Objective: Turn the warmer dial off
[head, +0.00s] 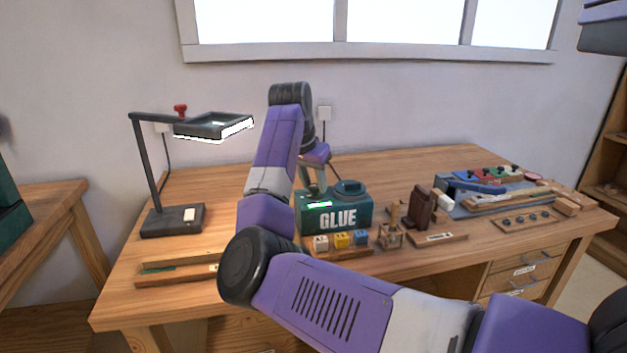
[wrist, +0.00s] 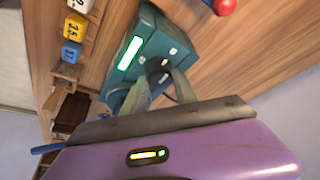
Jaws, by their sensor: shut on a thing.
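The glue warmer is a dark green box marked GLUE (head: 350,226) at the middle of the workbench, with a round lid on top and a lit green bar. It also shows in the wrist view (wrist: 112,78), with the green bar bright and small white marks beside it. My gripper (head: 312,190) reaches down onto the warmer's top from behind. In the wrist view my gripper's grey fingers (wrist: 160,88) are shut on a small dark dial (wrist: 159,79) on the top. The fingers hide much of the dial, so I cannot tell its setting.
Number blocks (head: 341,240) stand on a strip in front of the warmer. A wooden clamp-like piece (head: 420,208) and a tool tray (head: 470,205) lie to the right. A lamp (head: 175,220) stands at the left. The bench behind is mostly clear.

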